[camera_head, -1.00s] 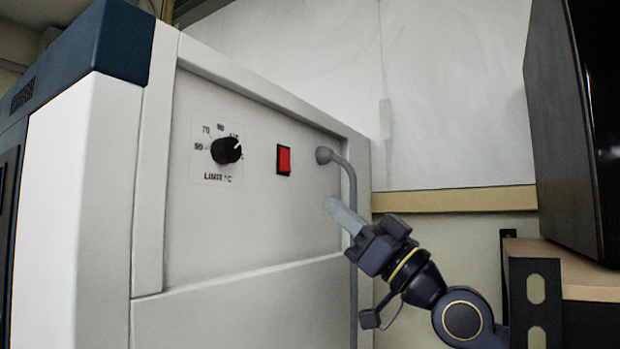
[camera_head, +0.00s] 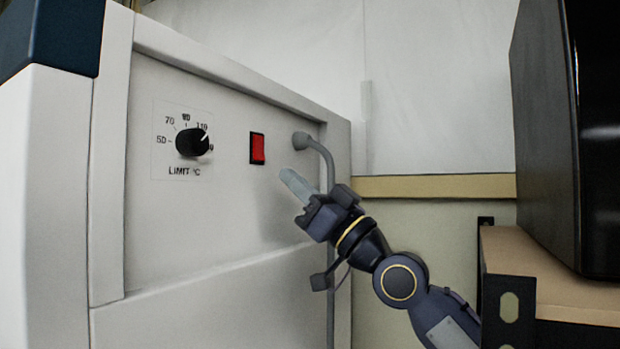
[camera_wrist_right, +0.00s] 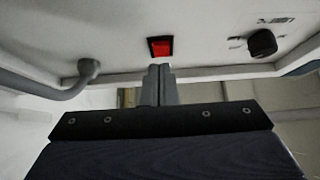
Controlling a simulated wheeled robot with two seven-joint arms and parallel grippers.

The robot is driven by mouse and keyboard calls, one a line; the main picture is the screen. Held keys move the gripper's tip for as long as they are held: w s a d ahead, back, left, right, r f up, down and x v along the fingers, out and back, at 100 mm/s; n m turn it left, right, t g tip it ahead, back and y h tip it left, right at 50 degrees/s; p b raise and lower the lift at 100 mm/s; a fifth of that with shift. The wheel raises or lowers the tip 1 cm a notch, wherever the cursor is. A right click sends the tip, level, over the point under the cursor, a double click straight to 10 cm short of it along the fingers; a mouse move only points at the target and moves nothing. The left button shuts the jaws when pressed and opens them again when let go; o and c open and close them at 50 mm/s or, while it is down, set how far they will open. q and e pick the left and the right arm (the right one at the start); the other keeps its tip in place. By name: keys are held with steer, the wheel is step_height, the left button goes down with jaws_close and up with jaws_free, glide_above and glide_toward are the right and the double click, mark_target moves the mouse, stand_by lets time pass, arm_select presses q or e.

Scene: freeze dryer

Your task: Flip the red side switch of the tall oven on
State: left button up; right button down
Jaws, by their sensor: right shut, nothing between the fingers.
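The red side switch (camera_head: 257,148) sits in a black frame on the side panel of the tall oven (camera_head: 215,225). My right gripper (camera_head: 284,174) is shut and empty, with its fingertips a little below and to the right of the switch in the head view. In the right wrist view the switch (camera_wrist_right: 160,47) lies just beyond the shut fingertips (camera_wrist_right: 160,68). A small gap seems to remain between them. The switch's rocker position is too small to tell. My left gripper is not in view.
A black limit dial (camera_head: 192,142) is left of the switch. A grey pipe (camera_head: 321,150) leaves the panel right of the switch, close to my right gripper. A shelf (camera_head: 560,285) with a large black appliance (camera_head: 548,140) stands at the right.

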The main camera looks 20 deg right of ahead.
mark_target(262, 153)
steer(key=p+x, duration=0.2)
steer(key=x, duration=0.2)
steer(key=shift+w+r, duration=0.1)
steer(key=shift+w+a, duration=0.1)
